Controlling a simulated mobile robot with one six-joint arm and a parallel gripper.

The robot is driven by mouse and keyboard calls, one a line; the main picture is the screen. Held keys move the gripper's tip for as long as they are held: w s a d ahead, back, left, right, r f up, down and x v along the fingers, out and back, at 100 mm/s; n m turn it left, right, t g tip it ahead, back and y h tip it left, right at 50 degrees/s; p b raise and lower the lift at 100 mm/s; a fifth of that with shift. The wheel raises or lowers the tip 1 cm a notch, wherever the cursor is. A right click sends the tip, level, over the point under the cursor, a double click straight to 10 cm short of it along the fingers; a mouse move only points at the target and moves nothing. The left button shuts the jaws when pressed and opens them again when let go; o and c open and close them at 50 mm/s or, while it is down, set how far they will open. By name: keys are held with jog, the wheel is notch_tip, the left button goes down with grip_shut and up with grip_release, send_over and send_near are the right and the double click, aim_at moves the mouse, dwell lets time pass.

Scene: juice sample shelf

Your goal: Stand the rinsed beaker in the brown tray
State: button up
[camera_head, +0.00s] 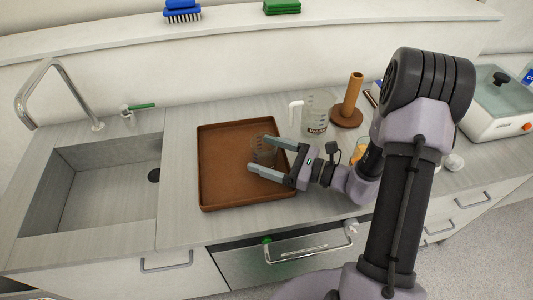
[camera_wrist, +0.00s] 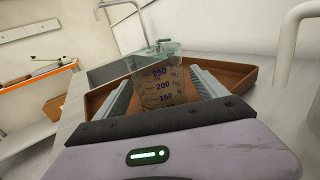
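A clear beaker (camera_head: 264,151) stands upright on the floor of the brown tray (camera_head: 224,172), right of the tray's middle. In the wrist view the beaker (camera_wrist: 163,88) shows blue volume marks. My gripper (camera_head: 257,153) reaches in over the tray's right side with its fingers spread, one on each side of the beaker. In the wrist view, gaps show between the beaker and both fingers (camera_wrist: 163,85). The beaker's base is partly hidden by the gripper body there.
A sink (camera_head: 100,190) with a tall tap (camera_head: 45,90) lies left of the tray. A clear jug (camera_head: 316,122) with a white handle and a brown stand with an upright post (camera_head: 352,97) are behind my arm. The tray's left half is empty.

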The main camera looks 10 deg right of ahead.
jog(key=shift+r, duration=0.15)
jog(key=shift+s+d+r+p, duration=0.1)
jog(key=shift+s+d+p, duration=0.05)
jog(key=shift+d+p, duration=0.15)
jog(key=p+v, duration=0.2)
jog(key=v, duration=0.9)
jog(key=shift+s, duration=0.1)
jog(key=s+a+r+n+g, duration=0.1)
jog(key=a+n+g, duration=0.1)
jog(key=a+r+n+g, duration=0.2)
jog(key=s+a+r+n+g, duration=0.1)
jog(key=a+n+g, duration=0.1)
jog(key=shift+s+r, duration=0.2)
jog(key=shift+s, duration=0.15)
jog(key=s+a+r+n+g+h, duration=0.4)
jog(key=s+a+n+h, duration=0.1)
jog(key=s+a+n, duration=0.15)
jog(key=s+d+r+n+t+h, duration=0.1)
jog(key=s+r+n+t+h, duration=0.3)
jog(key=r+n+h, duration=0.3)
jog(key=shift+d+r+n+t, duration=0.4)
jog(key=shift+r+n+t, duration=0.1)
jog(key=shift+n+t, duration=0.2)
